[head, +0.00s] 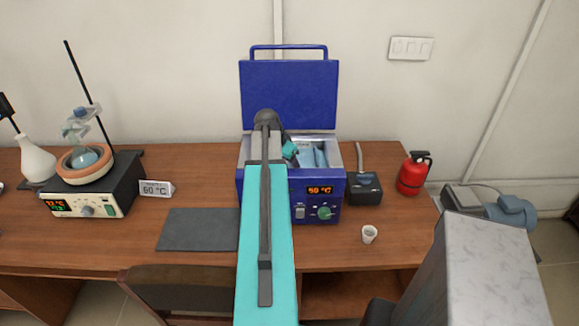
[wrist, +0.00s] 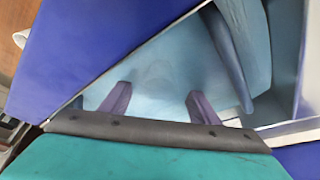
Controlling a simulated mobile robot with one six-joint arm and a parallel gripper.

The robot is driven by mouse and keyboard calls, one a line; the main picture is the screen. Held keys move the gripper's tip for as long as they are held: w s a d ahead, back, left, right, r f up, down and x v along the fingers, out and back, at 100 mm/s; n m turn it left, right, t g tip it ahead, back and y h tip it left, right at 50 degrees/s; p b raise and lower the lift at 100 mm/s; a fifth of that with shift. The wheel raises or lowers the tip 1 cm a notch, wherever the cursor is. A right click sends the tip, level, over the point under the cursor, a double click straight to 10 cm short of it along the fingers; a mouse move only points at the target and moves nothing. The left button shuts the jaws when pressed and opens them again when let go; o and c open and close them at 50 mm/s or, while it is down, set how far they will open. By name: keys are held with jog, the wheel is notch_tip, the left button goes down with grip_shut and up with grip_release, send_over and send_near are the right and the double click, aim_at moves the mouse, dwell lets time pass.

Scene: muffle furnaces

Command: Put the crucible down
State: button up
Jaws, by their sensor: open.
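The crucible (head: 369,233), a small white cup, stands upright on the wooden table to the right of the blue open-lidded box (head: 322,213). A small white edge at the upper left of the wrist view may be the crucible, but I cannot be sure. My gripper (wrist: 157,95) is open, its two purple-grey fingers apart with nothing between them. It points down into the pale blue interior of the box. In the head view my arm hides much of the box's front and the fingertips do not show clearly.
Pale blue pieces (head: 315,158) are inside the box. A black device (head: 364,190) and a red extinguisher (head: 412,175) stand to its right. Table around the crucible is clear.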

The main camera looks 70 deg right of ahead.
jog(key=b+v, duration=0.2)
jog(key=v, duration=0.9)
jog(key=shift+s+a+r, duration=0.1)
jog(key=shift+a, duration=0.05)
dwell(0.9)
